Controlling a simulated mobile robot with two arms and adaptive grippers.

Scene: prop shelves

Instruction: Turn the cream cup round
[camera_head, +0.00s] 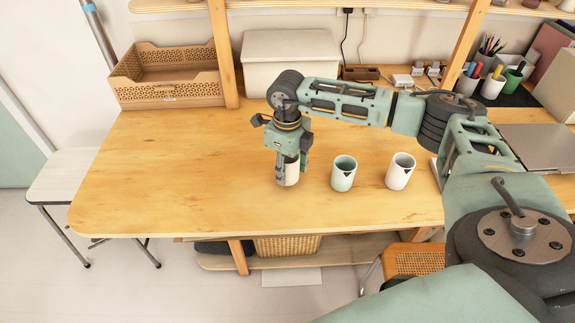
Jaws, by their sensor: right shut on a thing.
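The cream cup (292,174) stands on the wooden desk, left of two other cups, and is partly hidden by my right gripper. My right gripper (287,172) reaches down over it from above and is shut on it. The cup looks upright; I cannot tell whether its base touches the desk. A white cup (400,171) with a similar dark mark stands further right. My left gripper is not in view.
The desk (170,180) is clear on its left side. A tan perforated crate (168,78) and a white lidded box (290,58) stand at the back. Pen cups (492,86) and a grey laptop (540,147) are at the right. A wooden shelf post (221,50) rises behind.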

